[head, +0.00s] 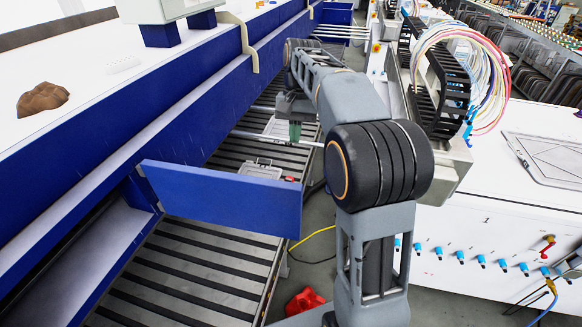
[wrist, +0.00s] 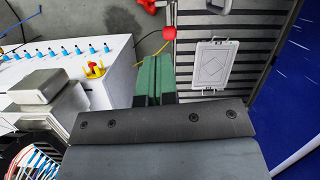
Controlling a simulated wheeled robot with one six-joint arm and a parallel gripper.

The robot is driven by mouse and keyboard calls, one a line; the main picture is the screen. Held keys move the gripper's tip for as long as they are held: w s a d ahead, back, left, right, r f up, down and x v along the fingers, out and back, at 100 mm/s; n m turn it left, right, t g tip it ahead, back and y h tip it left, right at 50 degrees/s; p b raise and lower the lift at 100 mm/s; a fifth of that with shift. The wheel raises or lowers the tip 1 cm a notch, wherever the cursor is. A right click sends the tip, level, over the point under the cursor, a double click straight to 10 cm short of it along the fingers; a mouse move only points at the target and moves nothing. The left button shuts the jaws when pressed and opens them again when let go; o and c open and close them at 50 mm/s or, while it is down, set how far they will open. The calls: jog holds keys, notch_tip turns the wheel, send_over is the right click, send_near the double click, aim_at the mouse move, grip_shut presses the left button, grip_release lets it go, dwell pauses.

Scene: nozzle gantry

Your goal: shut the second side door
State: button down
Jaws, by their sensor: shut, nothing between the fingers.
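A blue side door panel (head: 222,197) stands open in the head view, swung out from the long blue bench over the slatted bed. An open compartment (head: 100,220) shows beside its hinge edge. I cannot tell whether this is the second door. My gripper (head: 295,131) is beyond the panel, above the slatted bed, apart from the panel in the picture. Its green fingers (wrist: 153,78) are shut and empty in the wrist view. A blue surface (wrist: 300,85) fills the right of that view; I cannot tell which part it is.
The slatted bed (head: 165,285) runs along the bench. A grey case (head: 260,169) lies on it and also shows in the wrist view (wrist: 213,75). A white cabinet (head: 470,240) with blue fittings stands right. A red object (head: 305,302) lies on the floor.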

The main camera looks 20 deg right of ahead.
jog(key=s+a+f+m+g, duration=0.1)
jog(key=s+a+f, duration=0.1)
jog(key=f, duration=0.6)
jog(key=shift+s+a+f, duration=0.15)
jog(key=shift+s+a, duration=0.1)
jog(key=shift+s, duration=0.65)
